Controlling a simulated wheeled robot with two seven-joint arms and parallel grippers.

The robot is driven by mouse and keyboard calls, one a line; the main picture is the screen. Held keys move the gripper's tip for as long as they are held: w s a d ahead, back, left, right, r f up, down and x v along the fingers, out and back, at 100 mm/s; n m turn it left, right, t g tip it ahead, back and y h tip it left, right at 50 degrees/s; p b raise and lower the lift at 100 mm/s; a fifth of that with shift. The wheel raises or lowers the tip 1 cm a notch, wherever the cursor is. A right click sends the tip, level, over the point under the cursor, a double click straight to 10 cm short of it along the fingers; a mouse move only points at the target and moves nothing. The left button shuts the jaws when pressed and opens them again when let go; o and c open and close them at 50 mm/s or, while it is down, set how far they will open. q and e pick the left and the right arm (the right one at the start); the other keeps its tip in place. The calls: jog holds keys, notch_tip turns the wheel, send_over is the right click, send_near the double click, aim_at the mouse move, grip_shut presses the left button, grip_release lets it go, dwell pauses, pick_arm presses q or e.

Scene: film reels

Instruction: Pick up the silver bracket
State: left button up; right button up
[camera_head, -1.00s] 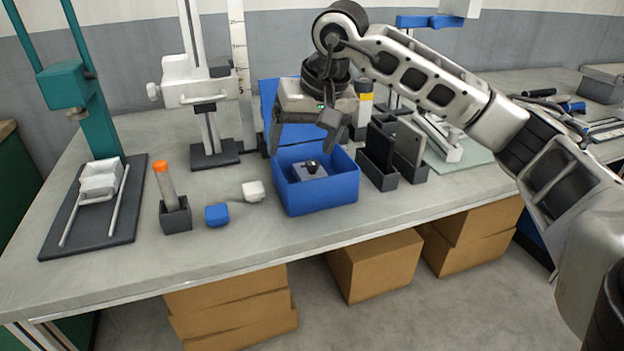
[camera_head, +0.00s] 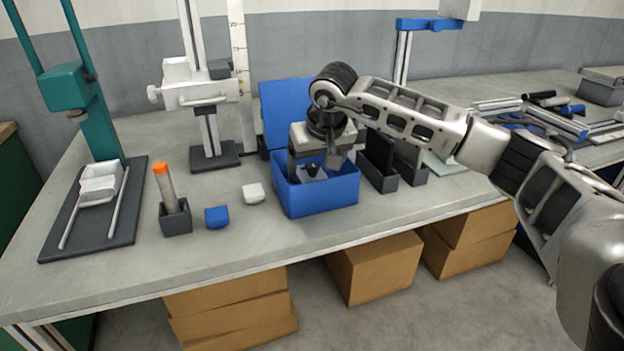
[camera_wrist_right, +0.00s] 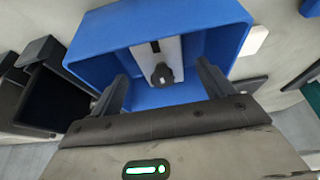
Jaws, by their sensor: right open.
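The silver bracket, a pale plate with a dark slot and a black knob, lies inside the blue box (camera_head: 322,197). It shows best in the right wrist view (camera_wrist_right: 173,52), where the knob stands at its near end. In the head view it is mostly hidden by the box wall and my gripper. My right gripper (camera_head: 313,166) is open and points down into the box, with its fingers apart on either side of the knob (camera_wrist_right: 162,76). Neither finger visibly touches the bracket. My left gripper is not in view.
The box's raised lid (camera_head: 286,112) stands behind it. A dark slotted holder (camera_head: 378,165) is close to its right. A white block (camera_head: 253,193), a blue block (camera_head: 217,216) and a holder with an orange-capped tube (camera_head: 175,217) sit left. The table front is clear.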

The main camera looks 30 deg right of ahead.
jog(key=x, duration=0.3)
jog(key=shift+w+f, duration=0.2)
jog(key=shift+f, duration=0.1)
jog(key=c, duration=1.3)
